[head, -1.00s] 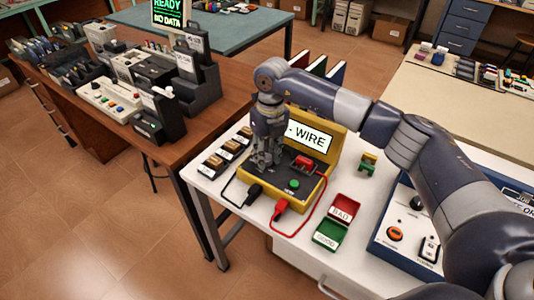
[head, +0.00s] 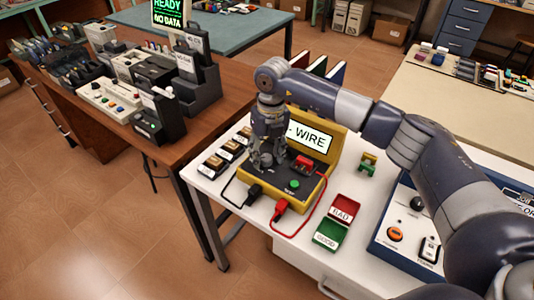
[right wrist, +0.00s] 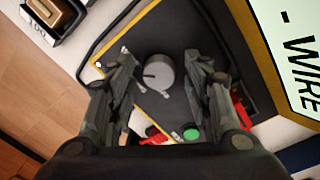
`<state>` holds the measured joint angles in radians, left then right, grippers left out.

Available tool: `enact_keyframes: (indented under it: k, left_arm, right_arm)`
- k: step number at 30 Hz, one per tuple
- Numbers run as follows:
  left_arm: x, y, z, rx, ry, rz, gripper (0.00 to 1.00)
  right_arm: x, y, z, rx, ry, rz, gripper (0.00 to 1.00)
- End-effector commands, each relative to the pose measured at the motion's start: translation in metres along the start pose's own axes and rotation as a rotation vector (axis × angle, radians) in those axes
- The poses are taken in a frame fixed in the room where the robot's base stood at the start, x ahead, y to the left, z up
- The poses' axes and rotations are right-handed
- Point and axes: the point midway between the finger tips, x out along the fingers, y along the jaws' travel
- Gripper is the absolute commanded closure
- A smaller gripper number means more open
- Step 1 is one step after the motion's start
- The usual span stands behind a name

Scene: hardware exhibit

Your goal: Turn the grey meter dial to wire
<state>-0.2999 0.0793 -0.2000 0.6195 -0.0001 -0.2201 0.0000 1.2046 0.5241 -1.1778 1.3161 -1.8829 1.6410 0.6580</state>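The grey meter dial (right wrist: 158,74) sits on the dark panel of the yellow meter case (head: 325,165). In the right wrist view the dial lies between the two fingers of my right gripper (right wrist: 160,64), with a visible gap on each side. The right gripper is open and points down over the panel; it also shows in the head view (head: 266,160), where it hides the dial. The meter's display (head: 308,137) in the lid reads "- WIRE". My left gripper is not in view.
A green button (head: 294,184) and a red part (head: 303,164) are on the panel near the dial. Black and red leads (head: 281,207) come off the front. Small labelled blocks (head: 222,155) stand to the left; BAD and GOOD trays (head: 330,235) stand in front right.

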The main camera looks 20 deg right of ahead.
Motion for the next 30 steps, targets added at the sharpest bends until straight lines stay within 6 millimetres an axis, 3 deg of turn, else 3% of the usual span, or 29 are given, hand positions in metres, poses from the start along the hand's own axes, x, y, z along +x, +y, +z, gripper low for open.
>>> enact_keyframes:
  k: [11, 24, 30]
  left_arm:
    - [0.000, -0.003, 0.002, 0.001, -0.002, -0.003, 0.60]
    - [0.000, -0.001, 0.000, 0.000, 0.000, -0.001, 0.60]
    - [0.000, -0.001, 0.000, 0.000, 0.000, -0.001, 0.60]
  right_arm:
    - [-0.005, 0.000, 0.000, -0.002, 0.001, 0.000, 0.51]
    - [-0.089, 0.000, 0.001, -0.001, -0.003, 0.000, 0.51]
    - [-0.114, 0.000, 0.001, -0.001, -0.001, 0.000, 0.51]
